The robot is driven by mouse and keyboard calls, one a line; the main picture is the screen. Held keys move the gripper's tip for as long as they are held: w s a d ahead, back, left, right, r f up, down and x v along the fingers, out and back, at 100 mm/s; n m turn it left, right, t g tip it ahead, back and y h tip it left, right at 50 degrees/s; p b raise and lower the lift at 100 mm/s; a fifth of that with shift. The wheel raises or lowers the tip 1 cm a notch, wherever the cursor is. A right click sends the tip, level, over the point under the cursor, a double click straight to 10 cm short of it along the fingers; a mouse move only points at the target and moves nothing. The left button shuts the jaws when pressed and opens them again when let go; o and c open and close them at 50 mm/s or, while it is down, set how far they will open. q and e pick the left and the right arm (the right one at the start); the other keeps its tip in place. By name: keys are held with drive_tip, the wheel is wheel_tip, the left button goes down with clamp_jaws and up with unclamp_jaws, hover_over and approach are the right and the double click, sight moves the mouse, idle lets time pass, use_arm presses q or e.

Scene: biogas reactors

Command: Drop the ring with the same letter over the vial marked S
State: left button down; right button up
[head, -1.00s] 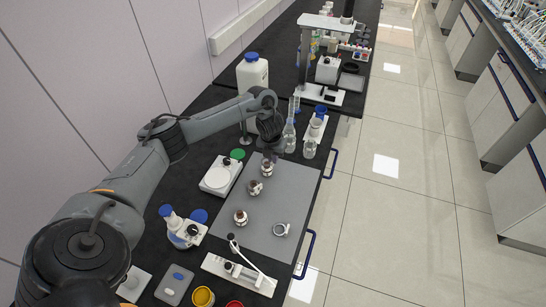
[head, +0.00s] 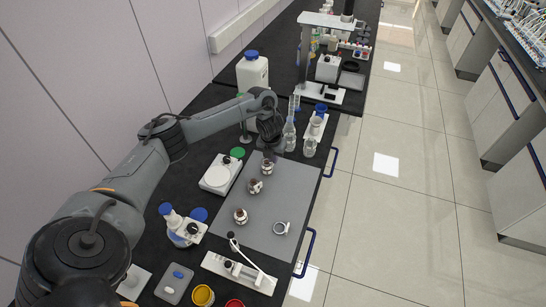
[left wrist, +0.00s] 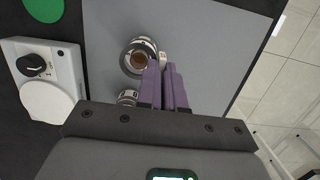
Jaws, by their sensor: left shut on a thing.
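Three small brown-capped vials stand on the grey mat (head: 303,185): a far one (head: 268,168), a middle one (head: 254,187) and a near one (head: 240,216). Their letters are too small to read. My left gripper (head: 271,152) is low over the mat's far end, at the far vial. In the left wrist view its purple fingers (left wrist: 165,75) are shut on the tab of a pale ring (left wrist: 151,45). That ring appears around the brown-capped vial (left wrist: 138,60); its height on the vial is unclear. Another loose ring (head: 281,228) lies on the mat. My right gripper is not in view.
A white balance-like device (head: 220,176) stands left of the mat. Glass flasks (head: 289,137) stand beyond its far end. A white stand with a lever (head: 238,271) and open paint-like pots (head: 203,295) are at the near end. The mat's right side is mostly clear.

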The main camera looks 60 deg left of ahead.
use_arm(q)
drive_tip(key=shift+f+b, duration=0.5)
drive_tip(key=shift+f, duration=0.45)
drive_tip(key=c, duration=1.2)
unclamp_jaws()
drive_tip(key=shift+o, duration=0.4)
drive_tip(key=o, duration=0.3)
drive_tip(key=shift+o, duration=0.2)
drive_tip(key=shift+r, duration=0.15)
wheel_tip(320, 180, up, 3)
drive_tip(key=p, duration=0.2)
drive_tip(key=shift+p, duration=0.35)
drive_tip(key=shift+r+p, duration=1.9)
